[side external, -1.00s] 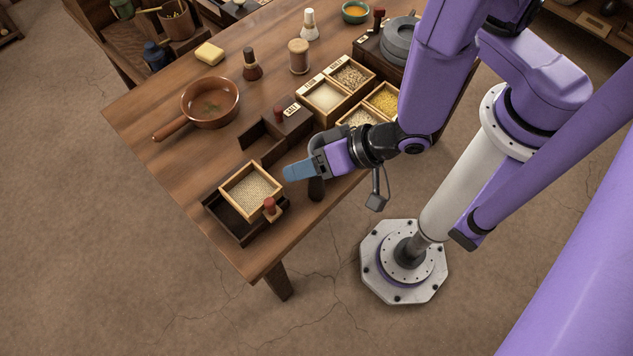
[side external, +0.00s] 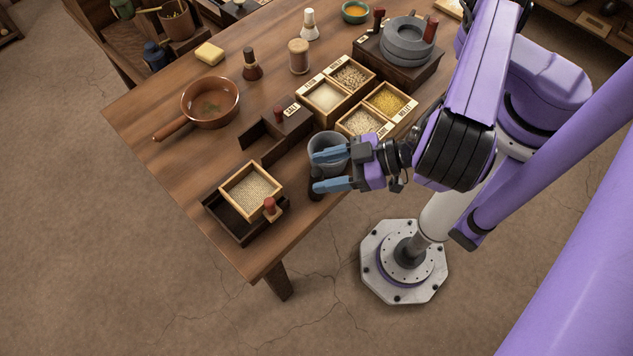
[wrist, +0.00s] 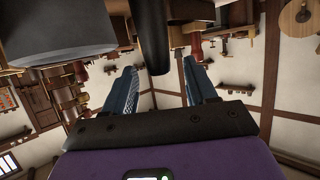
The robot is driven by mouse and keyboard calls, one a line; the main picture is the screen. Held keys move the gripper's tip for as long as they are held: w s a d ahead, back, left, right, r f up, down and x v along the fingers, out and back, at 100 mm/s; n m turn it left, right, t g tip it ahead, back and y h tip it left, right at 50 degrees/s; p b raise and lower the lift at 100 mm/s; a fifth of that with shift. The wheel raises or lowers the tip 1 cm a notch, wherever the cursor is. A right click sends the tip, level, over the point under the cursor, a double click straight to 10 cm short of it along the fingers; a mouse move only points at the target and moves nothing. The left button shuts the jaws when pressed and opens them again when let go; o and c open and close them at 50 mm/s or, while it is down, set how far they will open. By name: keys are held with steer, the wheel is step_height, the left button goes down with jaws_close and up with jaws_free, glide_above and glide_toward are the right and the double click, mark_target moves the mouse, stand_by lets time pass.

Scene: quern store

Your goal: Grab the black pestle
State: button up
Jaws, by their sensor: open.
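The black pestle (side external: 316,178) stands upright near the table's front edge, beside the grey mortar (side external: 327,142). My gripper (side external: 319,172) is open, its blue fingers pointing left at the pestle. The lower finger hides part of the pestle and the upper finger crosses in front of the mortar. In the wrist view the pestle (wrist: 152,38) is a dark rounded bar just beyond and between the spread fingertips (wrist: 158,68). I cannot tell if a finger touches it. The mortar (wrist: 62,40) fills the upper left there.
A dark tray with a framed sieve (side external: 250,190) and a red-topped stamp (side external: 270,208) lies left of my gripper. A dark divided rack (side external: 285,130) and grain boxes (side external: 350,97) stand behind. A brown pan (side external: 209,103) and grey quern (side external: 407,42) are farther off.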

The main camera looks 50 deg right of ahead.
steer(key=shift+x, duration=2.05)
steer(key=c, duration=1.1)
